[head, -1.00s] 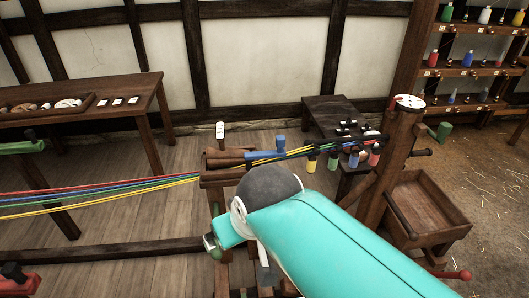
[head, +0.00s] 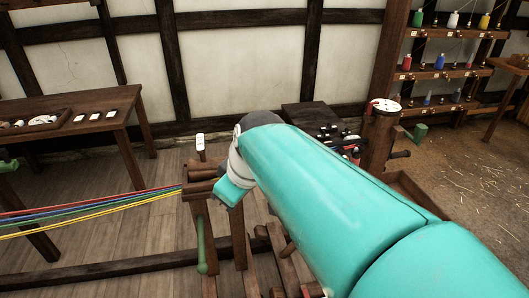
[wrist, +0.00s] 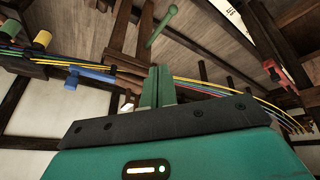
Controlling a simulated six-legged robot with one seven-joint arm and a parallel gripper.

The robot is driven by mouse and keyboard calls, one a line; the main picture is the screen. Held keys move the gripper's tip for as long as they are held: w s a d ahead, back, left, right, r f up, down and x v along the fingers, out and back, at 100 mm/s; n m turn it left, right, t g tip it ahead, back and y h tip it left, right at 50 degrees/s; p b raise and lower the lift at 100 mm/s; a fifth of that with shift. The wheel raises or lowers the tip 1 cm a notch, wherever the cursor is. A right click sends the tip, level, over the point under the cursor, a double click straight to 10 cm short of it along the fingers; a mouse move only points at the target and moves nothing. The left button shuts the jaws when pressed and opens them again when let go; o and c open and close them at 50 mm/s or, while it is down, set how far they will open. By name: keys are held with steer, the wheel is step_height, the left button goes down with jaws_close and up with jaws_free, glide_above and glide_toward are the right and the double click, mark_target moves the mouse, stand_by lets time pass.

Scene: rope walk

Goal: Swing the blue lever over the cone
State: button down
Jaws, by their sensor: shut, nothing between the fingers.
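The blue lever (wrist: 92,75) shows in the wrist view, left of my fingers, with a blue knob at its end. It lies along the strands beside the brown wooden cone (wrist: 128,78). My gripper (wrist: 165,70) is shut and empty; its green fingers overlap the strands in the picture, close to the cone. I cannot tell whether they touch. In the head view the cone's wooden end (head: 206,171) shows left of my arm, on top of a wooden stand. My arm hides the lever and my fingertips there.
Coloured strands (head: 90,209) run left from the stand. A green rod (head: 201,245) hangs on the stand's front. A post with a white disc (head: 385,105) stands right, beyond my arm.

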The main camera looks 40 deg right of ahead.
steer(key=w+d+n+t, duration=0.1)
steer(key=w+d+n, duration=0.2)
steer(key=d, duration=0.7)
steer(key=w+d+n+t+y, duration=0.1)
steer(key=w+d+n, duration=0.3)
steer(key=d, duration=0.7)
steer(key=shift+w+d+r+n, duration=0.15)
steer(key=shift+w+d+n, duration=0.15)
steer(key=shift+w, duration=0.15)
steer(key=w+f, duration=0.8)
steer(key=w, duration=0.1)
steer(key=shift+w, duration=0.3)
